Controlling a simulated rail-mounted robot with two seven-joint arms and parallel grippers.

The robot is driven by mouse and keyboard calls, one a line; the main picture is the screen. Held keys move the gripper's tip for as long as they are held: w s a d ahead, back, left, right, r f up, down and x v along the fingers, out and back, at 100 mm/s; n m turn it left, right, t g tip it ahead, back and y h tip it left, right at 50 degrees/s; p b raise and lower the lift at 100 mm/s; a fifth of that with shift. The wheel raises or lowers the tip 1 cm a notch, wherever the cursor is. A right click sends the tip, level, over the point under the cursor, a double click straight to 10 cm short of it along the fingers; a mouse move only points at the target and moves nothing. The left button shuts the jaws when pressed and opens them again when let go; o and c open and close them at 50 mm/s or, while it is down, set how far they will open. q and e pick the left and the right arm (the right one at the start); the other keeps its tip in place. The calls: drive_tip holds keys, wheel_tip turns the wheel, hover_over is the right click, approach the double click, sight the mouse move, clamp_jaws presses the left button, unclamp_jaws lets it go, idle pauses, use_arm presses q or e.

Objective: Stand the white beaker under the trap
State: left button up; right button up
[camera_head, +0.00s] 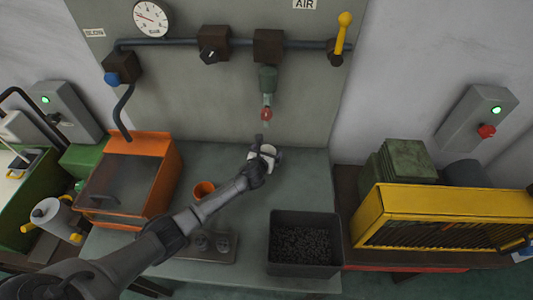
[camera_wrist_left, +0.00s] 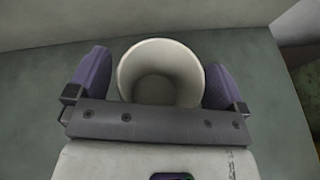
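The white beaker (camera_head: 268,151) is at the back middle of the grey-green bench, mostly covered by my left gripper (camera_head: 264,155) in the head view. In the left wrist view, the beaker (camera_wrist_left: 161,73) shows upright, open and empty, between the two purple finger pads of my left gripper (camera_wrist_left: 160,83). Both pads lie against its sides. The trap (camera_head: 268,80) is a green body with a red tip, hanging from the pipe on the back panel, above the beaker in the picture. I cannot tell whether the beaker's base touches the bench. My right gripper is not in view.
An orange cup (camera_head: 204,190) and a grey plate with round fittings (camera_head: 208,246) are near my left arm. An orange box (camera_head: 128,180) stands left. A dark bin of black pellets (camera_head: 304,244) is front right, with a yellow machine (camera_head: 440,217) beyond it. Bench right of the gripper is clear.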

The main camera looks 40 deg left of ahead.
use_arm(q)
drive_tip(key=shift+r, duration=0.1)
